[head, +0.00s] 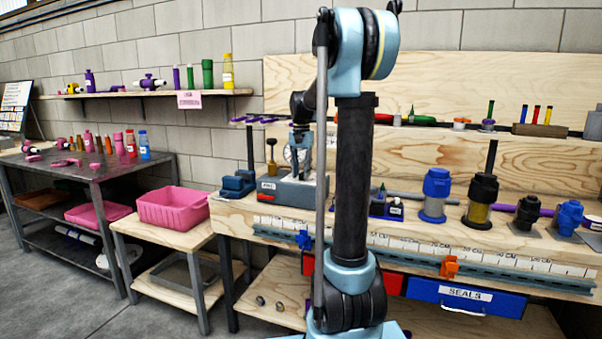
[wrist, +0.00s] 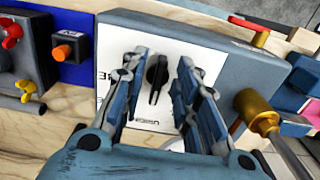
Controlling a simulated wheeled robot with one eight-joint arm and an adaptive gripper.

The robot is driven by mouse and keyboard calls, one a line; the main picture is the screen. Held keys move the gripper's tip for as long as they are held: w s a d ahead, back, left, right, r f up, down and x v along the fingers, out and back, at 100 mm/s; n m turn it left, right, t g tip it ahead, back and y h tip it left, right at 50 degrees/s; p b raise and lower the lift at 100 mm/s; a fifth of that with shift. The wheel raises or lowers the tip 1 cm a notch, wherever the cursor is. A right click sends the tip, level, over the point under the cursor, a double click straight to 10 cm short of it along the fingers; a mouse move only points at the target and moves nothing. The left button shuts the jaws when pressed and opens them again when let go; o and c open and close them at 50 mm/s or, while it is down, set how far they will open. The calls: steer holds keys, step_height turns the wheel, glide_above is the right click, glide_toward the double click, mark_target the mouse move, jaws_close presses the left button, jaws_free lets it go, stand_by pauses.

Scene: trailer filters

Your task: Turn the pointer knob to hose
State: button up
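The black pointer knob (wrist: 157,75) sits on a white plate (wrist: 176,48) on the face of a grey box in the wrist view. Its long grip runs nearly up and down in the picture; I cannot tell which end is the pointer. Lettering on the plate is partly covered and unreadable. My gripper (wrist: 160,62) is open, with one blue finger on each side of the knob and a visible gap to both. In the head view my gripper (head: 300,142) is above the grey box (head: 290,192) on the bench, and the knob cannot be made out.
A brass fitting (wrist: 254,108) is close to the right finger in the wrist view. An orange button (wrist: 62,52) and red and yellow valve handles are left. In the head view, a blue block (head: 236,186) stands left of the box, and capped cylinders (head: 436,196) stand right.

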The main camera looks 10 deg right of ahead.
jaws_close()
steer(key=m, duration=0.3)
steer(key=shift+w+a+m, duration=0.15)
steer(key=shift+m, duration=0.15)
steer(key=shift+w+a+m, duration=0.1)
steer(key=shift+w+m, duration=0.1)
steer(key=shift+m, duration=1.8)
jaws_free()
